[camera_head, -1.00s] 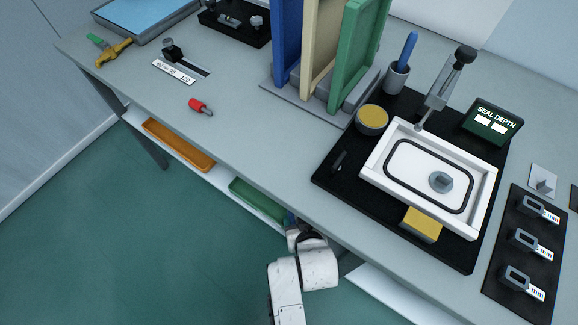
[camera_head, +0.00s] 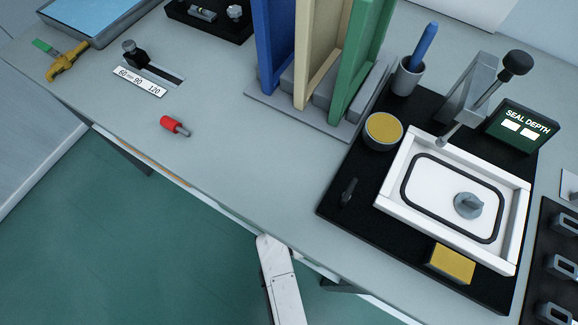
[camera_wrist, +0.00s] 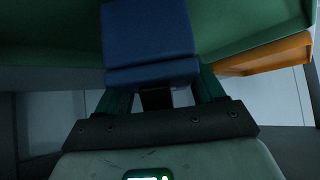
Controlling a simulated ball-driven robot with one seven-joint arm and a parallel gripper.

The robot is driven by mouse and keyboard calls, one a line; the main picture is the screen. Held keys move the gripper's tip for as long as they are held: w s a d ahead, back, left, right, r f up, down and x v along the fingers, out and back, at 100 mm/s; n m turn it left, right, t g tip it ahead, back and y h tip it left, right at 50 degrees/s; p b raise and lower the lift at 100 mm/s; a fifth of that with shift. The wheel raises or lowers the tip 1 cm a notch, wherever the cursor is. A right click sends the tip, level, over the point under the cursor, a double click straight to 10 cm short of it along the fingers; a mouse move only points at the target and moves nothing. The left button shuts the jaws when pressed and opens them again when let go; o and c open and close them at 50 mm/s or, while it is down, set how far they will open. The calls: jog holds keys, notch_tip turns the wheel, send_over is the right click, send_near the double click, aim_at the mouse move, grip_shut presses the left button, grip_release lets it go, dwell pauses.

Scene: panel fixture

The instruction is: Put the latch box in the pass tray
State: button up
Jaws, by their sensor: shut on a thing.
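In the wrist view my gripper (camera_wrist: 158,92) is shut on a dark blue box (camera_wrist: 150,35), which looks like the latch box. The box sits between the two dark fingers and extends beyond their tips. A large green tray surface (camera_wrist: 248,25), which may be the pass tray, fills the top of the view around the box. I cannot tell whether the box touches it. In the head view the bench top hides my gripper, the box and the green tray. Only my white arm link shows at the bench's front edge.
An orange tray (camera_wrist: 268,54) lies right of the green one in the wrist view. On the bench (camera_head: 215,165) are a red-handled part (camera_head: 174,125), a panel rack (camera_head: 300,112) and a white sealing fixture (camera_head: 398,207) on a black mat. The bench's front edge overhangs my arm.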

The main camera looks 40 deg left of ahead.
jog(key=shift+f+b, duration=0.3)
jog(key=shift+f, duration=0.45)
jog(key=shift+f, duration=0.15)
jog(key=o, duration=1.5)
jog(key=shift+f, duration=0.1)
jog(key=shift+d+r, duration=0.15)
jog(key=shift+r, duration=0.2)
jog(key=shift+p+v, duration=1.15)
jog(key=shift+v, duration=2.35)
